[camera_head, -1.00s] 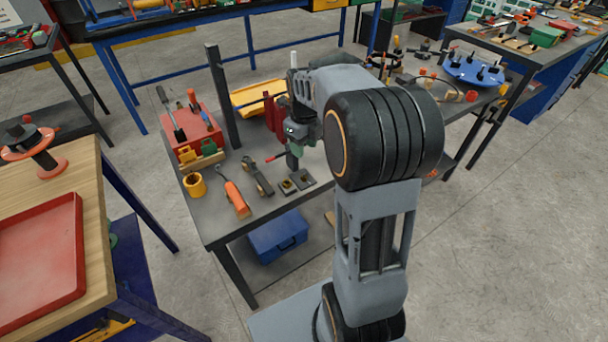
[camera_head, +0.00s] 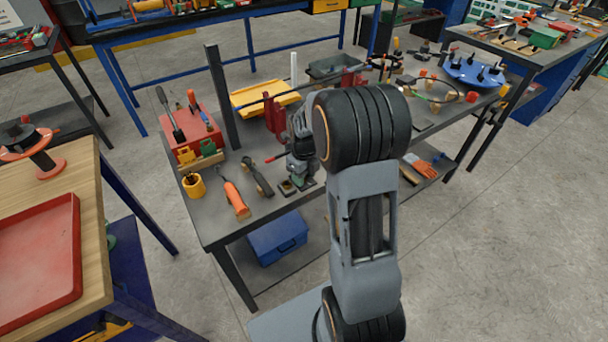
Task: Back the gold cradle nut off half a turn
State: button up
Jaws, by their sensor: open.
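My gripper (camera_head: 303,178) hangs over the front part of the grey workbench (camera_head: 222,222), partly hidden by my own arm; it is open, though its fingertips are small and hard to make out. Next to it, on its left, a small dark plate with a gold-coloured piece (camera_head: 287,187) lies on the bench. I cannot tell whether this piece is the gold cradle nut. A red upright cradle (camera_head: 275,120) stands behind the gripper, with a long dark rod running across at its height. No nut can be clearly made out on it; my arm covers part of that area.
An orange-handled tool (camera_head: 236,198), a dark clamp-like tool (camera_head: 257,177) and a yellow cup (camera_head: 194,185) lie left of the gripper. A red toolbox (camera_head: 195,130), a dark post (camera_head: 221,95) and a yellow tray (camera_head: 262,98) stand farther back. A blue case (camera_head: 278,238) sits on the lower shelf.

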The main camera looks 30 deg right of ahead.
jog(key=shift+c, duration=0.2)
grip_shut()
jog(key=n, duration=0.4)
jog(key=shift+n, duration=0.3)
jog(key=shift+o, duration=0.2)
grip_release()
jog(key=shift+r, duration=0.1)
notch_tip(320, 180, up, 14)
jog(key=p, duration=0.1)
dwell(0.5)
jog(key=shift+c, duration=0.3)
